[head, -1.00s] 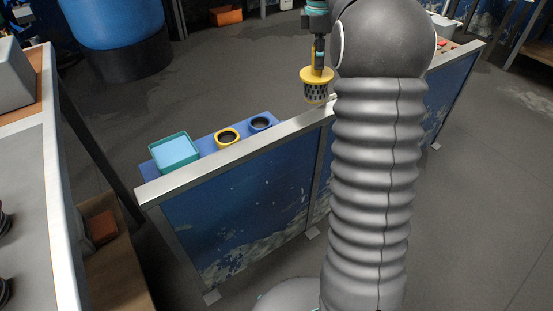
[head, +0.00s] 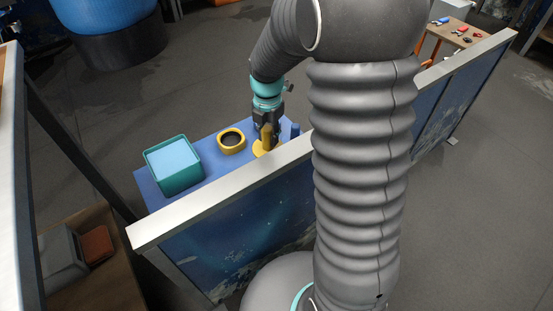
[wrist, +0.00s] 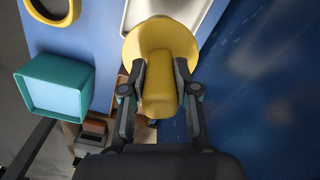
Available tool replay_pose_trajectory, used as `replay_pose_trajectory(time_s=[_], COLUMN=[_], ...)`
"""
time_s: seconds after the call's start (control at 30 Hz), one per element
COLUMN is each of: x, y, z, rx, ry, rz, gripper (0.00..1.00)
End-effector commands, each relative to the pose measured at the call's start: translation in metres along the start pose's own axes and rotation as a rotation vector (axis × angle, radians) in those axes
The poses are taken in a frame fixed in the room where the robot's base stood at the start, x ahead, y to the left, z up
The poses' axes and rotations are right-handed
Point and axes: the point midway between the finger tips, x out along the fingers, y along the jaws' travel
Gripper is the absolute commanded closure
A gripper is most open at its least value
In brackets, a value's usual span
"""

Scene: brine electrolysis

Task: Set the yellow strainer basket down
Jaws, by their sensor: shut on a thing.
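My gripper (head: 267,127) is shut on the upright handle of the yellow strainer basket (head: 262,148). In the wrist view, the yellow handle and round flange of the basket (wrist: 145,45) show, with the handle between both fingers (wrist: 160,90). The mesh part is hidden below the flange and behind the rail. The basket is over the blue shelf, right of the yellow ring holder (head: 231,145). That ring is empty and also shows at the wrist view's top left (wrist: 34,12). I cannot tell whether the basket touches the shelf.
A teal box (head: 176,184) with a light-blue top stands at the left of the blue shelf (head: 148,187). A metal rail (head: 220,190) runs along the shelf's near side. A pale rounded frame (wrist: 128,18) lies beyond the basket in the wrist view.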

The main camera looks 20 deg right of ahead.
Motion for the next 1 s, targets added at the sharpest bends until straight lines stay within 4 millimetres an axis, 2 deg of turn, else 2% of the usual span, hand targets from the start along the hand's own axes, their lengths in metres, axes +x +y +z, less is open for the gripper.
replay_pose_trajectory(time_s=[0.03,0.13,0.43,0.63,1.0], x=[0.012,0.028,0.051,0.077,0.083], y=[-0.002,-0.003,-0.003,-0.003,-0.002], z=[0.001,0.003,0.004,0.003,0.002], rx=[0.005,0.010,0.011,0.009,0.008], ry=[0.002,0.003,0.001,0.002,0.000], rz=[-0.003,-0.003,-0.002,-0.002,-0.001], gripper=[1.00,1.00,1.00,1.00,1.00])
